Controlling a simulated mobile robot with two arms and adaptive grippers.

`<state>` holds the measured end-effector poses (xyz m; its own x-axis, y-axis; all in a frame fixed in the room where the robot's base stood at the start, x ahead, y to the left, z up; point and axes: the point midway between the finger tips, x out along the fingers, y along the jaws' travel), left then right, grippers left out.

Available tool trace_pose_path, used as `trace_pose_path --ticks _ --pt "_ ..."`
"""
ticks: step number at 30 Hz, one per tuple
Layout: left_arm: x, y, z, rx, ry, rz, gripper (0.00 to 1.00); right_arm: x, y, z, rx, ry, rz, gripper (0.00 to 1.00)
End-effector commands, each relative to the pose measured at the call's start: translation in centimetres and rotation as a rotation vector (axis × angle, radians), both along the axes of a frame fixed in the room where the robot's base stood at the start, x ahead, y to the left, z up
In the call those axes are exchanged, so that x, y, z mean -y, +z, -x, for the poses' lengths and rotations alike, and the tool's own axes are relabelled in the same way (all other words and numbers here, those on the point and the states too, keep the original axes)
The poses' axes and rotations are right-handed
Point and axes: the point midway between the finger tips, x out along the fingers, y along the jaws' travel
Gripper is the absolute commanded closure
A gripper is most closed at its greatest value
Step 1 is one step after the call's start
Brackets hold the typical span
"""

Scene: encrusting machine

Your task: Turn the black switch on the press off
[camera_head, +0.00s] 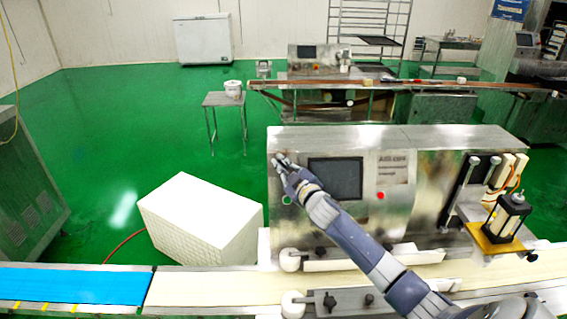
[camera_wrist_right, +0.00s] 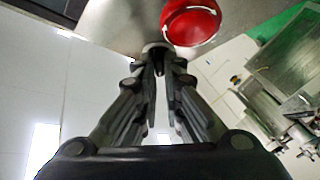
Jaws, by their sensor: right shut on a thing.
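The press (camera_head: 430,160) is the steel machine on the conveyor, with a dark screen (camera_head: 335,178) on its front. My right gripper (camera_head: 281,160) is at the upper left of that front panel and covers the switch in the head view. In the right wrist view, my right gripper (camera_wrist_right: 158,62) has its fingertips together on the black switch, beside its light collar (camera_wrist_right: 155,46) on the panel. The fingers hide most of the switch, and its turned position cannot be made out. My left gripper is out of view.
Another red button (camera_head: 380,196) is right of the screen. A white block (camera_head: 200,218) stands left of the press, behind the conveyor's blue belt (camera_head: 75,286).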

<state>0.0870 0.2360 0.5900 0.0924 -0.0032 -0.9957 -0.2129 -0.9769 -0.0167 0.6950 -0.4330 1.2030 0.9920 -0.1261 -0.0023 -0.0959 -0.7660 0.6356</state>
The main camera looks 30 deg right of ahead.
Motion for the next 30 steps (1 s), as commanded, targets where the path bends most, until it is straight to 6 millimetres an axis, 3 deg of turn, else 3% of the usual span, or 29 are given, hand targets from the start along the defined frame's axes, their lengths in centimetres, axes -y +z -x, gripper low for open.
trace_pose_path --ticks 13,15,17,30 --pt "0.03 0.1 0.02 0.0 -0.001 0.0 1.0 0.08 0.64 -0.11 0.006 0.005 0.012 1.0" --pt "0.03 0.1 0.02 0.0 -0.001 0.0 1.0 0.09 0.65 -0.12 0.007 0.004 0.012 0.8" --pt "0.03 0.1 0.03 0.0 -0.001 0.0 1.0 0.09 0.59 -0.11 0.005 0.004 0.012 0.72" --pt "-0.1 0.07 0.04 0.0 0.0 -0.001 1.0 -0.04 0.08 0.5 -0.003 0.004 0.008 0.72"
